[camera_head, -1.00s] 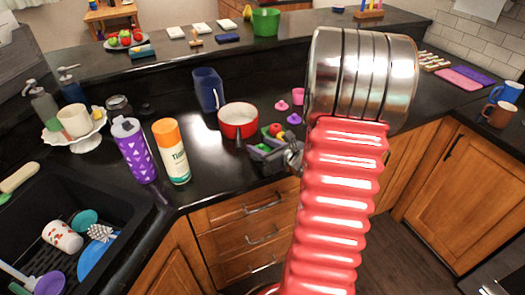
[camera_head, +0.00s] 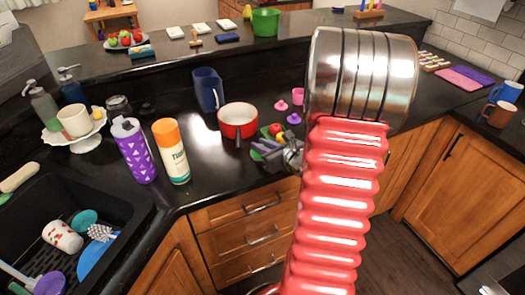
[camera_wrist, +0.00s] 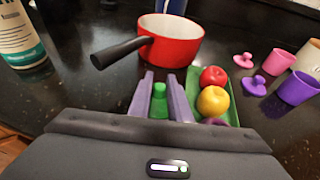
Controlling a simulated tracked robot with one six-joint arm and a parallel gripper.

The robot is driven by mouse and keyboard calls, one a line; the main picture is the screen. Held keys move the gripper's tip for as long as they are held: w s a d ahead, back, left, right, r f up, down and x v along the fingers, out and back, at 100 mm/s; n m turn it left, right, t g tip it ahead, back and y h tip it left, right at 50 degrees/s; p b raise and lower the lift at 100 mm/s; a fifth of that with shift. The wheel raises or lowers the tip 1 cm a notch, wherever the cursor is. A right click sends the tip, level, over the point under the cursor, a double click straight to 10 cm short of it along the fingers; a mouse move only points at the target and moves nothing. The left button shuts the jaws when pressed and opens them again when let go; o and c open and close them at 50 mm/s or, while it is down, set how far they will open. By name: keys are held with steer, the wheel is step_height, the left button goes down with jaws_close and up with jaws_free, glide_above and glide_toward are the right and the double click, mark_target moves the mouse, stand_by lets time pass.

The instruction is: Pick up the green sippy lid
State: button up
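A small green lid (camera_wrist: 158,100) with a raised spout lies on the dark counter in the wrist view. My gripper (camera_wrist: 163,78) has its two greyish-purple fingers on either side of the lid, pointing toward the red pot. The fingers look apart, and I cannot tell whether either one touches the lid. The lower part of the lid is hidden by the fingers and the gripper body. In the head view my gripper (camera_head: 259,149) is low over the counter, to the left of my red arm.
A red pot (camera_wrist: 172,44) with a black handle (camera_wrist: 122,52) stands just beyond. A green tray (camera_wrist: 229,97) with a red apple (camera_wrist: 213,77) and a yellow fruit (camera_wrist: 213,102) sits close right. Pink (camera_wrist: 243,60) and purple (camera_wrist: 255,85) lids lie farther right.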

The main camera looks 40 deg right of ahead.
steer(key=shift+f, duration=0.2)
jaws_close()
steer(key=shift+a, duration=0.1)
steer(key=shift+r, duration=0.1)
step_height(320, 180, up, 10)
steer(key=shift+r, duration=0.1)
stand_by(0.3)
stand_by(0.5)
